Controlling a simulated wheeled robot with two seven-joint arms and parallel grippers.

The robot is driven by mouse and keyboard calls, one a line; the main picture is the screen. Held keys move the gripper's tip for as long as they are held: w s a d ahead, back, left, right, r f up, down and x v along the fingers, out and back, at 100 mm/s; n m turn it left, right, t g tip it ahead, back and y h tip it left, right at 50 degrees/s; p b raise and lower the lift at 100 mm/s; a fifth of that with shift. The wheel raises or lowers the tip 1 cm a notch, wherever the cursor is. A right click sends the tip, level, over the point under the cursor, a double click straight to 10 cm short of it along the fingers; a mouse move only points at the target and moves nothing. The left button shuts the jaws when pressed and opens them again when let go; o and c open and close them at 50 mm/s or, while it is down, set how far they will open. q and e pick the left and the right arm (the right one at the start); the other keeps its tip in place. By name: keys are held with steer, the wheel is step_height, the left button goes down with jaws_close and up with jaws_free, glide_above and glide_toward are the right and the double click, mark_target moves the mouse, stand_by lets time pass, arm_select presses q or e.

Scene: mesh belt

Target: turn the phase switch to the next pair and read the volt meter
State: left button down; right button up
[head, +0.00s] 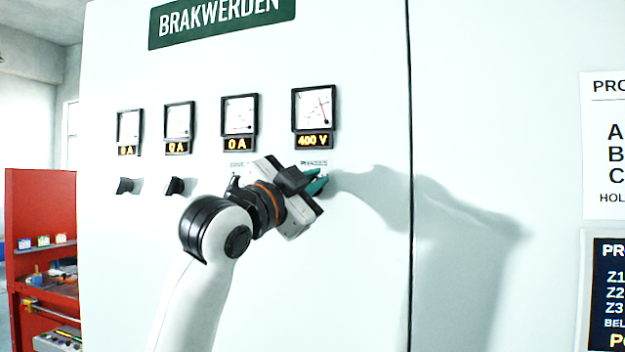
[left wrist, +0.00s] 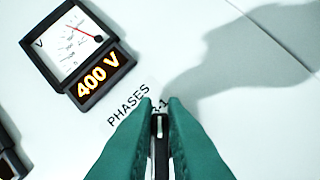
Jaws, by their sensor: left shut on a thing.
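The volt meter (head: 314,109) is the rightmost gauge on the white cabinet; its lit display below reads 400 V. In the left wrist view the volt meter (left wrist: 70,42) shows a red needle and the same 400 V display (left wrist: 98,78). My left gripper (head: 318,182) is at the panel under this meter. Its green fingers (left wrist: 160,120) are shut on the black phase switch (left wrist: 160,128), whose white pointer line shows between them. The label PHASES is beside it, with a partly covered mark that seems to end in 1. My right gripper is not in view.
Three other meters (head: 239,114) reading 0 A sit to the left, with black knobs (head: 174,186) below. A red shelf unit (head: 40,230) stands at the far left. Notices (head: 605,145) hang at the right. The cabinet face below the switches is bare.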

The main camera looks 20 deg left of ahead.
arm_select(q)
steer(key=shift+w+f+y, duration=0.2)
steer(key=shift+f+y, duration=0.1)
steer(key=shift+f, duration=0.1)
steer(key=c, duration=1.5)
jaws_free()
steer(key=b+v, duration=0.2)
steer(key=v, duration=0.2)
steer(key=b+v, duration=0.2)
steer(key=v, duration=0.1)
steer(key=b+v, duration=0.2)
steer(key=v, duration=0.2)
steer(key=shift+s+a, duration=0.3)
steer(key=shift+a, duration=0.1)
steer(key=shift+f, duration=0.15)
